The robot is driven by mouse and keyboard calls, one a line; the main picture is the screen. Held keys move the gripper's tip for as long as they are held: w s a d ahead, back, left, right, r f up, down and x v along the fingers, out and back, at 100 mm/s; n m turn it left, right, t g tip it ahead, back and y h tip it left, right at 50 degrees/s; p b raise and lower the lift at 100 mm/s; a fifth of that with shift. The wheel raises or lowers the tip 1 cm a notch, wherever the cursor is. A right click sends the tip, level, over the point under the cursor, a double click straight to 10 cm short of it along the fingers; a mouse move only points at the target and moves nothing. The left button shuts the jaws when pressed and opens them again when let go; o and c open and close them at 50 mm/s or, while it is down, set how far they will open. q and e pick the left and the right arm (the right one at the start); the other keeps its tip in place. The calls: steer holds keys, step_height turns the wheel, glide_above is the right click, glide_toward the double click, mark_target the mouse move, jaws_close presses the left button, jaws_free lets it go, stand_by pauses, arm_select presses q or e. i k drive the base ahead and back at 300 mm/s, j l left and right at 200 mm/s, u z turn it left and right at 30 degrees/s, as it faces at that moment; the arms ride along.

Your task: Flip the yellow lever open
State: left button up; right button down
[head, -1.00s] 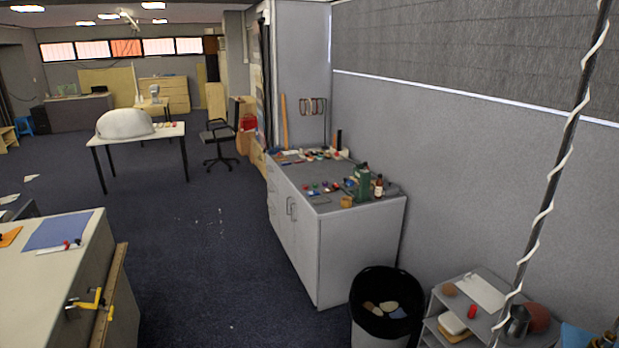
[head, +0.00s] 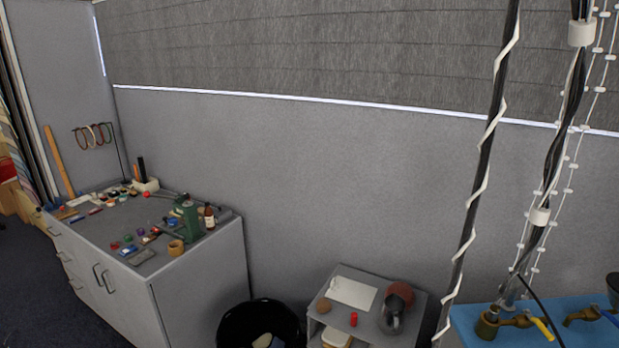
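A brass valve (head: 488,326) with a yellow lever (head: 543,328) lies on a blue surface (head: 465,322) at the lower right of the head view. The lever slopes down to the right from the valve, and its lower end is close to the bottom edge of the picture. Neither of my grippers is in view.
Dark cables with white wrapping (head: 485,150) hang in front of the wall near the blue surface. A small grey shelf (head: 345,270) with a red sphere (head: 400,292) and a metal jug (head: 392,315), a black bin (head: 258,318) and a cluttered cabinet (head: 195,290) stand further left.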

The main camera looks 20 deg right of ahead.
mark_target(527, 312)
steer(key=i+z, duration=0.3)
steer(key=z, duration=0.15)
steer(key=i+z, duration=0.25)
steer(key=z, duration=0.2)
steer(key=i+j+z, duration=0.25)
steer(key=z, duration=0.25)
